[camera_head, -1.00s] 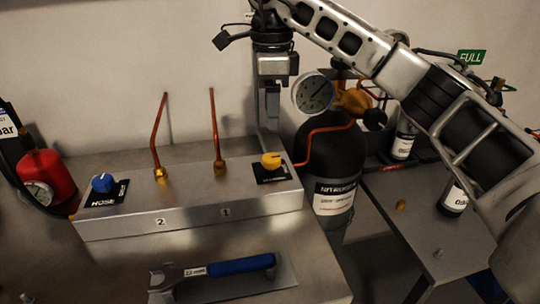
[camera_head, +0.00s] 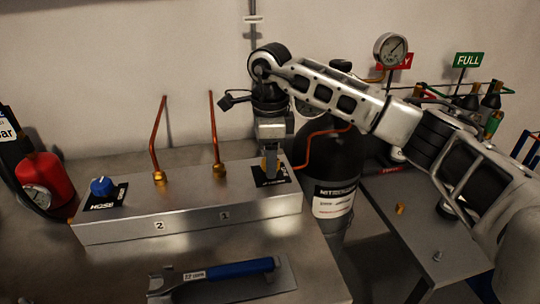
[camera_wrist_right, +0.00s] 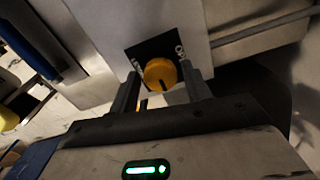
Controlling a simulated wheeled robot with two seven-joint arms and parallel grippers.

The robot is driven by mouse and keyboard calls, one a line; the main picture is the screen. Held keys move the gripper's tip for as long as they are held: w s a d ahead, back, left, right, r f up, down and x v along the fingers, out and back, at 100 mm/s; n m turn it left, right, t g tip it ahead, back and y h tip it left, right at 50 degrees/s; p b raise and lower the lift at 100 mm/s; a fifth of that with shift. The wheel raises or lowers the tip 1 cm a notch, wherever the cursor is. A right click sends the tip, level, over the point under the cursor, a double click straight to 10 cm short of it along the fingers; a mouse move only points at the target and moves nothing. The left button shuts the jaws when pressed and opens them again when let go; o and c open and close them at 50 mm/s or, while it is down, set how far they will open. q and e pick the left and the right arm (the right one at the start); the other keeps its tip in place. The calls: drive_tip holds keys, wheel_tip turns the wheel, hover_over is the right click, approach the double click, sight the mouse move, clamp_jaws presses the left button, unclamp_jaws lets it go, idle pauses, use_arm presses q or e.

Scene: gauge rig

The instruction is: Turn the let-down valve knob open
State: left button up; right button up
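The yellow knob (camera_wrist_right: 160,73) sits on a black label plate near the right end of the metal block (camera_head: 190,218); I cannot read that label. In the right wrist view the knob is between the two fingers of my right gripper (camera_wrist_right: 163,82), which is open with a gap showing at each side. In the head view my right gripper (camera_head: 271,166) points down over that end of the block and hides the knob. A blue knob (camera_head: 102,186), labelled HOSE, is at the block's left end. My left gripper is not in view.
Two thin copper tubes (camera_head: 157,140) stand up from the block. A black nitrogen cylinder (camera_head: 335,165) is close behind its right end. A blue-handled wrench (camera_head: 240,268) lies in front. A red cylinder (camera_head: 46,176) with a gauge stands at far left. A side table (camera_head: 430,225) is at right.

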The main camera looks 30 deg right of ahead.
drive_tip(key=c, duration=0.6)
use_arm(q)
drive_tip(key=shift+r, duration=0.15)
use_arm(e)
drive_tip(key=n, duration=0.6)
drive_tip(key=shift+n, duration=0.4)
drive_tip(key=n, duration=0.5)
drive_tip(key=shift+b, duration=0.4)
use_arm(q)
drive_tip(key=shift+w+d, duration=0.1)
use_arm(e)
drive_tip(key=n, duration=0.6)
drive_tip(key=o, duration=1)
